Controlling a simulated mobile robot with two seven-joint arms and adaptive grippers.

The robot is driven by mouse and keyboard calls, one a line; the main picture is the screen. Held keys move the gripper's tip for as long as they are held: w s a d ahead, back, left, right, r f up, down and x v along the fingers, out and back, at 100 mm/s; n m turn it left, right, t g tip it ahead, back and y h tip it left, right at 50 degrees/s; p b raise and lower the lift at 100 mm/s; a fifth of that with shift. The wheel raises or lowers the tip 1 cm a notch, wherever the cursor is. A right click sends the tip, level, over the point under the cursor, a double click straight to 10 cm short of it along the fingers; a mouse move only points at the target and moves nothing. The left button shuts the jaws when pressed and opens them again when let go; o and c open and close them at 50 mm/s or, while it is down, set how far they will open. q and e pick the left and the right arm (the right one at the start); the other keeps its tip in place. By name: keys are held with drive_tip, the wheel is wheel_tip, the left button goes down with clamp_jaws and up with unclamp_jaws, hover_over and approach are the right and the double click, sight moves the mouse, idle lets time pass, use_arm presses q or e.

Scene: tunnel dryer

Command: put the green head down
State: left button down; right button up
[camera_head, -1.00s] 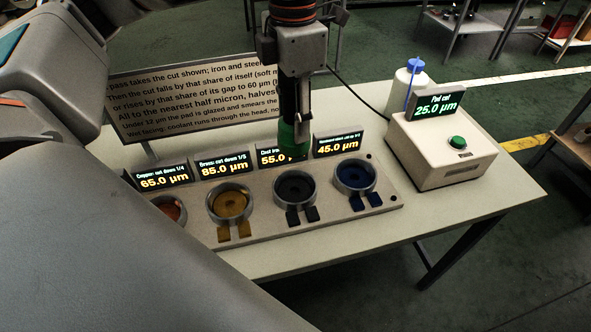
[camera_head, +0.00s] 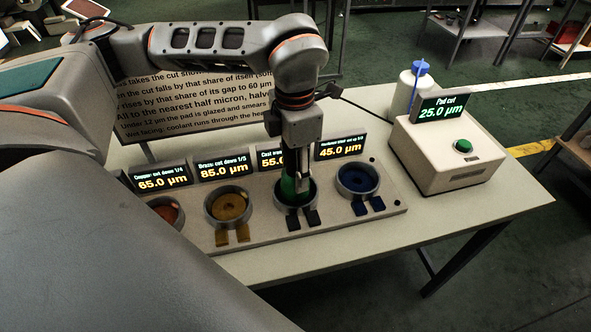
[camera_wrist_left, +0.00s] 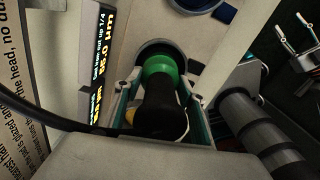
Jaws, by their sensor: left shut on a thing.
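The green head (camera_head: 290,188), with a black upper part, is upright at the third cup (camera_head: 307,203), the dark one. In the left wrist view the green head (camera_wrist_left: 160,68) covers most of the dark cup opening (camera_wrist_left: 150,46). Its lower end is hidden in the cup, and I cannot tell whether it touches the bottom. My left gripper (camera_head: 297,172) points down from above and is shut on the head's black part. My right gripper (camera_wrist_left: 294,38) shows small beyond the table edge in the left wrist view, fingers apart and empty.
An orange-red cup (camera_head: 166,212), a yellow cup (camera_head: 229,205) and a blue cup (camera_head: 357,180) share the grey tray (camera_head: 262,233). Small displays stand behind them. A pad-cut box (camera_head: 445,157) with a green button and a white bottle (camera_head: 404,92) stand right. The front table strip is clear.

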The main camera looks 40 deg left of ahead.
use_arm(q)
drive_tip(key=shift+f, duration=0.15)
drive_tip(key=shift+f, duration=0.15)
drive_tip(key=c, duration=1.2)
unclamp_jaws()
drive_tip(key=shift+c, duration=0.2)
wheel_tip(320, 180, up, 12)
drive_tip(key=shift+r+p, duration=0.1)
drive_tip(key=shift+p, duration=0.65)
drive_tip(key=shift+s, duration=0.1)
